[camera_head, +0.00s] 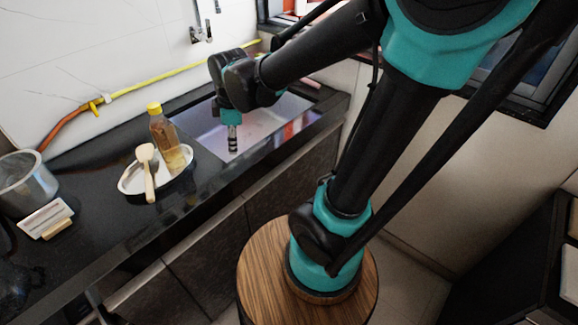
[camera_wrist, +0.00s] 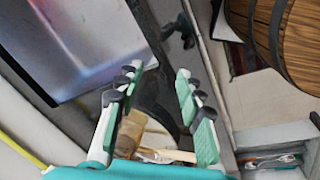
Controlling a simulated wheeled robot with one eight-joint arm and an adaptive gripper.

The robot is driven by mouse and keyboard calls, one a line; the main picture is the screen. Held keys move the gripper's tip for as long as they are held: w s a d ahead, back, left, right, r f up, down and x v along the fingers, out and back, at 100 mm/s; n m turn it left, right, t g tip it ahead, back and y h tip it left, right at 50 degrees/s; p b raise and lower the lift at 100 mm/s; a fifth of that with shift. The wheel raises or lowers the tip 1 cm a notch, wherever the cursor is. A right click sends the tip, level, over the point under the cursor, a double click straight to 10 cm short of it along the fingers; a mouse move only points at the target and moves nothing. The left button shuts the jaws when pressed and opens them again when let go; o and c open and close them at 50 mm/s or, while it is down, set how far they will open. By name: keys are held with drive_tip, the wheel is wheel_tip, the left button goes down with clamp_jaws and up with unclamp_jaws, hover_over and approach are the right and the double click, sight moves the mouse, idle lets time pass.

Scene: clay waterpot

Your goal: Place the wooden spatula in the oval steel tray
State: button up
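The wooden spatula (camera_head: 149,181) lies on the oval steel tray (camera_head: 128,184) in the head view. Its broad end is over the tray, and its handle reaches to the front rim. My gripper (camera_head: 232,145) points down over the sink area, to the right of the tray and apart from the spatula. In the wrist view my gripper (camera_wrist: 158,98) is open, with nothing between its fingers. A pale wooden strip, apparently the spatula (camera_wrist: 178,155), shows beyond the finger bases, partly hidden by the gripper.
A yellow-capped amber bottle (camera_head: 162,130) stands at the tray's back right; I cannot tell whether it is inside. The sink (camera_head: 265,122) lies right of the tray. Dark counter between is free.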

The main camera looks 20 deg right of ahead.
drive_tip(key=s+d+f+m, duration=0.2)
drive_tip(key=d+m, duration=0.3)
drive_tip(key=s+d+f+m+t, duration=0.1)
drive_tip(key=s+d+f+m, duration=0.2)
drive_tip(key=d+m, duration=0.2)
drive_tip(key=s+d+f+m+h, duration=0.1)
drive_tip(key=s+d+f+m, duration=0.1)
drive_tip(key=m, duration=0.4)
drive_tip(key=s+d, duration=0.1)
drive_tip(key=d, duration=0.1)
drive_tip(key=shift+d+f+t, duration=0.3)
drive_tip(key=shift+d+t, duration=0.1)
